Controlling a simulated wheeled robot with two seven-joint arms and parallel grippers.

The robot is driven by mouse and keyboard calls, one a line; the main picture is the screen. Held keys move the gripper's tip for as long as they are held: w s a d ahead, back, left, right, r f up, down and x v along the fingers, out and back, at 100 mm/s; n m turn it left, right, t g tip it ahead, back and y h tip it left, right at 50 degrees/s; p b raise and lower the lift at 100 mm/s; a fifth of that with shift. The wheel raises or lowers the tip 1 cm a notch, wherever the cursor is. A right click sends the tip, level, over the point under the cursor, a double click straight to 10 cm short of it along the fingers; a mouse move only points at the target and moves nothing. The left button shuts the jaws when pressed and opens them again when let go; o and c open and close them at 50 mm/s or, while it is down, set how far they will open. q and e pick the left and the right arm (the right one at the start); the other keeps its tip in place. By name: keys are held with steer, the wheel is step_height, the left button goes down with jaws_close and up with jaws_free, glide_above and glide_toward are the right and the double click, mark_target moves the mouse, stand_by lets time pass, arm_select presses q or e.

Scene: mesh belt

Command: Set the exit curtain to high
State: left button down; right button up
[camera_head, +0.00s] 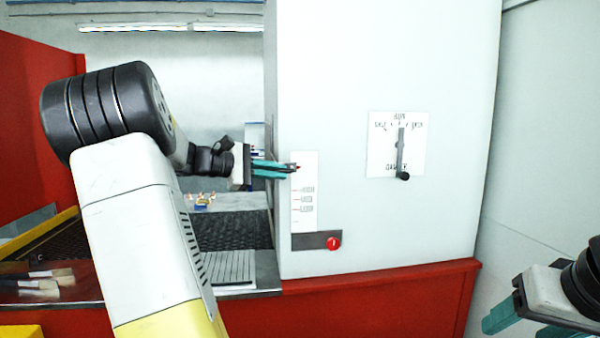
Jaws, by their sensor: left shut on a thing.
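The labels are too small to read surely. My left gripper (290,169) reaches in from the left with its teal fingers at the upper part of this strip, above the labels. It is shut on the curtain handle (297,168), a small dark and red piece mostly hidden by the fingers. My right gripper (525,326) is at the lower right, away from the housing, with its teal fingers apart and empty.
A red round knob (334,243) sits on a dark plate below the scale. A dark lever (402,160) on a white dial plate is to the right. The mesh belt (232,230) runs at left, with small items (202,202) behind my arm. Brushes (40,280) lie at far left.

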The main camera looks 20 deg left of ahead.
stand_by(0.8)
arm_select(q)
step_height(320, 180, down, 7)
steer(key=shift+f, duration=0.2)
steer(key=c, duration=1.5)
jaws_free()
steer(key=shift+a, duration=0.1)
steer(key=v, duration=0.7)
steer(key=shift+s+a, duration=0.2)
steer(key=shift+s, duration=0.15)
steer(key=shift+r, duration=0.15)
